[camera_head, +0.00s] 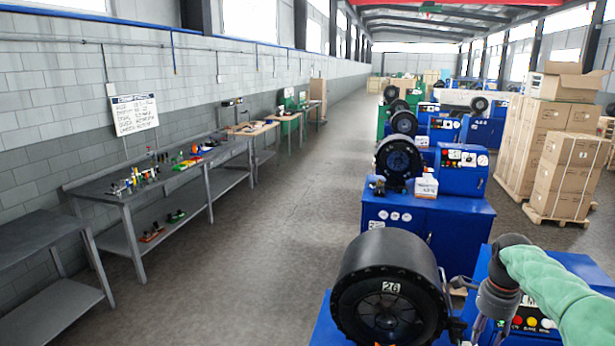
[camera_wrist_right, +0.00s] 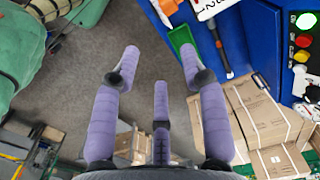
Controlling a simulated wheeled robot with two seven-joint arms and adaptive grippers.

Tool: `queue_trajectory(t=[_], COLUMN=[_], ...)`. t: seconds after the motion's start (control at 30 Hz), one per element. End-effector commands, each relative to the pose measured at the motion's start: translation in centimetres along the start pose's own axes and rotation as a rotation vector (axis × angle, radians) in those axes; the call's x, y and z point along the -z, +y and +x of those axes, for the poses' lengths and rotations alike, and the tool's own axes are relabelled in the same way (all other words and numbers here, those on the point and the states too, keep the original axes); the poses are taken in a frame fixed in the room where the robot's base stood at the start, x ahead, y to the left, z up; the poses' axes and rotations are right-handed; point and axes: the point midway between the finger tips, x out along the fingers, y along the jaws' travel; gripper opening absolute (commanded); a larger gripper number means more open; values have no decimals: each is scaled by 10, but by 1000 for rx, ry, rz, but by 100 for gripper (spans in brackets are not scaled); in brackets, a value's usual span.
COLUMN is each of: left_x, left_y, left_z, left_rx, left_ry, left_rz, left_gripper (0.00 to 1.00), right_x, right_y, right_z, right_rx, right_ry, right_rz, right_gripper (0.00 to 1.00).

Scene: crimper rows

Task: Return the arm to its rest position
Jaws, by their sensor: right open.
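My right arm in its green sleeve (camera_head: 560,290) reaches in from the right edge of the head view. Its gripper (camera_head: 488,325) points down beside the black crimper head marked 26 (camera_head: 390,290), partly cut off by the lower edge. In the right wrist view the gripper's (camera_wrist_right: 160,65) purple-grey fingers are spread open. Nothing is between them, only grey floor behind. My left arm and gripper are not in view.
A blue crimper cabinet (camera_wrist_right: 265,45) with lit buttons (camera_wrist_right: 304,40) is close by in the wrist view. More blue crimpers (camera_head: 428,212) stand in a row behind. Boxes on pallets (camera_head: 565,165) are at right. The aisle (camera_head: 270,220) and workbenches (camera_head: 150,185) lie left.

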Motion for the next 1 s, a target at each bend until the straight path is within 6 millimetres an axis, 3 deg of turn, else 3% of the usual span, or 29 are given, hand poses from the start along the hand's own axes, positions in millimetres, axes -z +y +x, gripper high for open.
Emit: queue_trajectory(t=[0.37,0.57,0.77,0.87,1.0], left_x=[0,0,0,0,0], left_y=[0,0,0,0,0], left_z=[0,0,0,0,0], left_rx=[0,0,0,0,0], left_ry=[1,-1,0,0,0], left_rz=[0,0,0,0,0], left_gripper=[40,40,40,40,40], right_x=[-30,-58,-102,-132,-171], right_y=[-6,-4,15,40,88], right_z=[60,112,194,247,314], right_rx=[-5,-3,3,16,47], right_ry=[-39,-80,-149,-199,-265], right_rz=[-174,-324,-551,-702,-906], right_gripper=[44,44,44,44,44])
